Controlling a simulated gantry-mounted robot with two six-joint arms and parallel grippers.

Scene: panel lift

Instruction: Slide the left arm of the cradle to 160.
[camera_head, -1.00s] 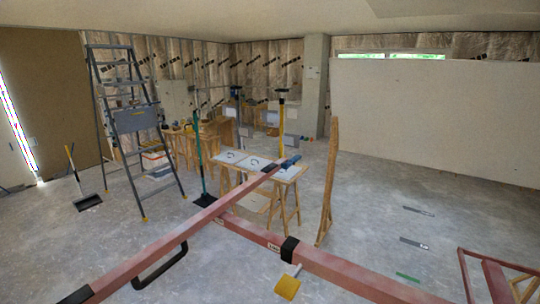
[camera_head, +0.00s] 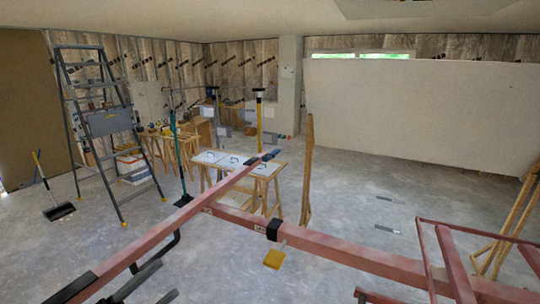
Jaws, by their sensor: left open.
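The cradle's left arm (camera_head: 160,232) is a long red bar running from the bottom left up to a dark tip (camera_head: 262,158). It lies across a red cross beam (camera_head: 350,249). A black bent handle (camera_head: 168,246) hangs below the arm. My left gripper (camera_head: 168,278) is at the bottom left, open, with its two dark fingers just below and beside the handle; I cannot tell if they touch it. A black collar (camera_head: 273,230) and a yellow knob (camera_head: 274,259) are on the cross beam. Small white labels (camera_head: 259,228) are there, too small to read. My right gripper is out of view.
Trestles with a white top (camera_head: 222,160) stand behind the arm. A large pale panel (camera_head: 420,110) stands at the right. A red frame (camera_head: 455,262) is at the lower right.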

